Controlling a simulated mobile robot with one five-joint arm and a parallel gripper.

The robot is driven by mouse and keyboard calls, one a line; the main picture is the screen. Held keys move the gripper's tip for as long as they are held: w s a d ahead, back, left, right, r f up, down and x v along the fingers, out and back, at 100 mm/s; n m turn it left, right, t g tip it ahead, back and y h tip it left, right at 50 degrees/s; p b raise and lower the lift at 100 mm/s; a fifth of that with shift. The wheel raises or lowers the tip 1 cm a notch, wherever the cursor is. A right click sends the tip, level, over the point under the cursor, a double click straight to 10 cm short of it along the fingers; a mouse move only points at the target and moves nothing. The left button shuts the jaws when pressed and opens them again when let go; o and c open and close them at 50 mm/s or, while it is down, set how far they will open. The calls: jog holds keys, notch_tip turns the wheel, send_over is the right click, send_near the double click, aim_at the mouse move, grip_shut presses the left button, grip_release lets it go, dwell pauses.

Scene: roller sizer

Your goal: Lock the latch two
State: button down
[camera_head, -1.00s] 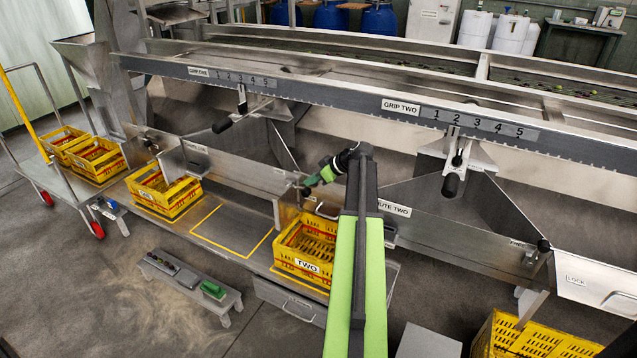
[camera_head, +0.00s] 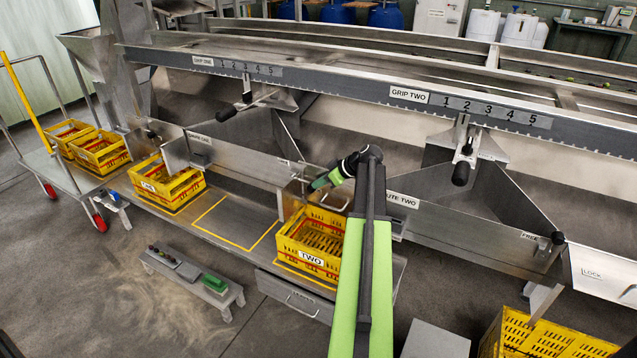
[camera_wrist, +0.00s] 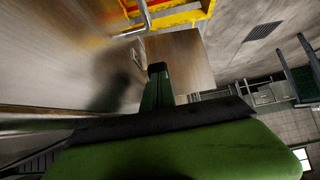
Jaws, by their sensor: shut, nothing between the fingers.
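A black-knobbed latch (camera_head: 557,239) stands at the right end of chute two (camera_head: 470,235). Its knob is between the label FREE (camera_head: 530,236) and the label LOCK (camera_head: 592,273), closer to FREE. My gripper (camera_head: 313,187) is shut and empty at the left end of chute two, above the crate marked TWO, well left of that latch. A plate with a small knob is close to the fingertips; whether they touch cannot be told. In the wrist view a dark green finger (camera_wrist: 158,80) points toward a metal plate.
The yellow crate marked TWO (camera_head: 312,263) is below my gripper. The grip two lever (camera_head: 462,172) hangs above chute two. A low bench (camera_head: 192,280) stands on the floor at front left. Another yellow crate (camera_head: 545,340) is at bottom right.

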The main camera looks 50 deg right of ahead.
jog(key=p+v, duration=0.9)
jog(key=v, duration=0.4)
jog(key=shift+r, duration=0.2)
